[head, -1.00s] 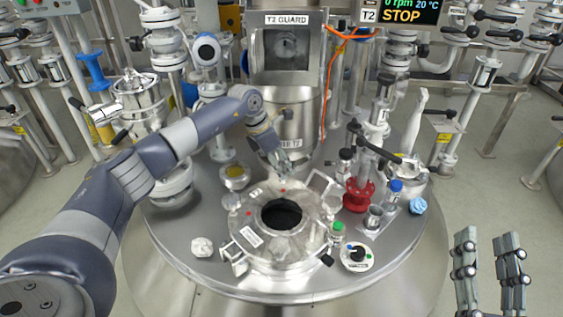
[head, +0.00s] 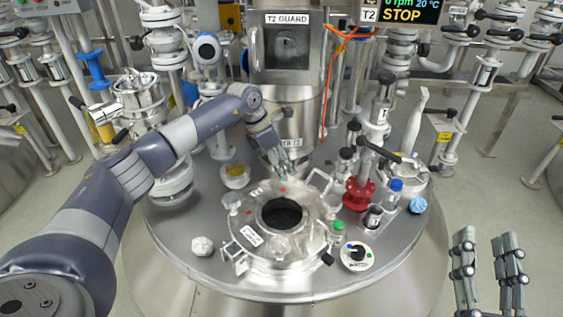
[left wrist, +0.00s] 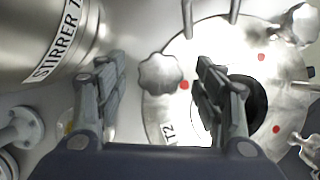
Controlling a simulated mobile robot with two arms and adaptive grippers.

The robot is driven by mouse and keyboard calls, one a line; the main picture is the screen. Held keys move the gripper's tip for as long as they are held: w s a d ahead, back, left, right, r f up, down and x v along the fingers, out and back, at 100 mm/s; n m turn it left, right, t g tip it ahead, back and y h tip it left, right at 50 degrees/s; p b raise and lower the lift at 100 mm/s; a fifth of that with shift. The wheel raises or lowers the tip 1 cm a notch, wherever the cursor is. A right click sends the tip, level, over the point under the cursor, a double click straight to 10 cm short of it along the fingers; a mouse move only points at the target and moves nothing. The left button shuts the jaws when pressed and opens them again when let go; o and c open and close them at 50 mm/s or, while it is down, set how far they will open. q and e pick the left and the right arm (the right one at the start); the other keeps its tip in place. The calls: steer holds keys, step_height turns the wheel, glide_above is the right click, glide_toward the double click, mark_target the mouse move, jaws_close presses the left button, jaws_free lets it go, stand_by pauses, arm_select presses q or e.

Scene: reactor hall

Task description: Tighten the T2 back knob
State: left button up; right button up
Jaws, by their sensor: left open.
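The T2 manway lid (head: 262,258) is a round steel cover with a dark central opening, red dots and a T2 label, which also shows in the left wrist view (left wrist: 168,130). A grey lobed knob (left wrist: 160,72) at the lid's rim lies between and beyond my left fingers in the left wrist view; in the head view my gripper hides it. My left gripper (head: 284,168) is open at the lid's back edge, its fingers (left wrist: 160,95) apart on either side of the knob, with no clear contact. My right gripper (head: 490,262) is open and empty at the lower right, away from the vessel.
The stirrer housing (left wrist: 50,40) stands close behind my left gripper. A red flanged valve (head: 358,195), a blue-capped bottle (head: 394,190), a green-capped bottle (head: 337,232) and a round dial (head: 357,256) are right of the lid. A small dish (head: 235,177) is at left. The front-left tabletop is mostly clear.

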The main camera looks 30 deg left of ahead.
arm_select(q)
steer(key=v, duration=1.1)
steer(key=shift+r, duration=0.3)
steer(key=shift+s+a, duration=0.1)
steer(key=shift+a, duration=0.05)
